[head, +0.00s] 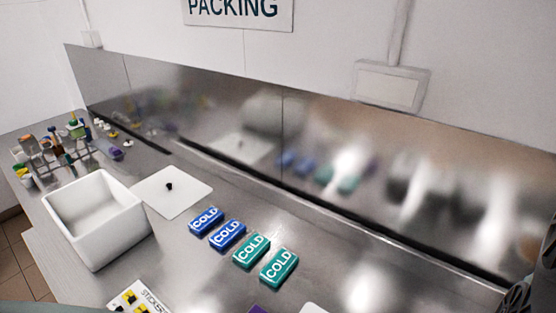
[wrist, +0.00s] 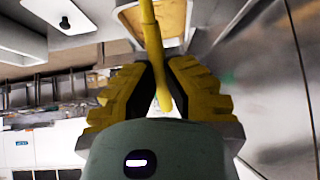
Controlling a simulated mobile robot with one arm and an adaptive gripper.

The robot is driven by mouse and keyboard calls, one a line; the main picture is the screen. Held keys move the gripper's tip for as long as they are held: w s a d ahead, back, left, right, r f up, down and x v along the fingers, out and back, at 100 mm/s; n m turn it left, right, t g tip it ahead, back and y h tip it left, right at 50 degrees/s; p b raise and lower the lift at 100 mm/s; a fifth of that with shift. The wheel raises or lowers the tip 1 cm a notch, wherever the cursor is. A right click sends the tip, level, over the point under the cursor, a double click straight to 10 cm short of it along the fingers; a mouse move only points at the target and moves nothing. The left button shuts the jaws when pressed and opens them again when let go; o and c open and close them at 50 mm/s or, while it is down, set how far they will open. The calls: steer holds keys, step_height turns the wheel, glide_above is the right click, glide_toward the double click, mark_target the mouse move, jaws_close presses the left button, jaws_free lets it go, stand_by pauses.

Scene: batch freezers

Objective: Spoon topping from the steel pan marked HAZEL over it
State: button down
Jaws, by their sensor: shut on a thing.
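My gripper (wrist: 160,85) shows in the wrist view with its ridged yellow fingers shut on a thin yellow handle (wrist: 149,28). The handle runs up out of the top of the picture, so its far end is hidden and I cannot tell whether it is a spoon. The steel pan marked HAZEL is in neither view. No topping shows in either view.
A steel bench holds an open white box (head: 97,225), a white lid with a black knob (head: 182,199), two blue COLD packs (head: 228,235) and two green COLD packs (head: 279,268). A sticker sheet (head: 138,299) lies in front. Small items crowd the far left. A wall rises behind.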

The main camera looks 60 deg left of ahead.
steer(key=shift+w+f+b, duration=0.15)
steer(key=shift+f+b, duration=0.65)
steer(key=shift+f, duration=0.7)
steer(key=shift+s+a+f+g+y+b, duration=0.2)
steer(key=shift+a+f+y, duration=0.3)
steer(key=shift+f, duration=0.9)
steer(key=shift+s+a+f+g+y+b, duration=0.25)
steer(key=shift+a+f, duration=0.35)
steer(key=shift+f, duration=0.85)
steer(key=shift+s+a+f+g+y+b, duration=0.1)
steer(key=shift+s+a+f+y+b, duration=0.3)
steer(key=shift+f, duration=1)
steer(key=shift+w+d+r+p, duration=0.1)
steer(key=shift+d+r+p, duration=0.05)
steer(key=shift+r+p, duration=0.9)
steer(key=shift+w+d+r+p, duration=0.15)
steer(key=shift+r+p, duration=0.75)
steer(key=shift+r, duration=0.4)
steer(key=shift+w+d+r+p, duration=0.1)
steer(key=shift+d+r+p, duration=0.05)
steer(key=shift+r+p, duration=0.9)
steer(key=shift+w+d+f+y+b, duration=0.1)
steer(key=shift+d+f+y+b, duration=0.2)
steer(key=shift+b, duration=0.4)
steer(key=b, duration=0.1)
steer(key=d+y+b, duration=0.1)
steer(key=b, duration=0.1)
steer(key=shift+w+r+g+y, duration=0.15)
steer(key=shift+w+g+y, duration=0.1)
steer(key=shift+g, duration=0.1)
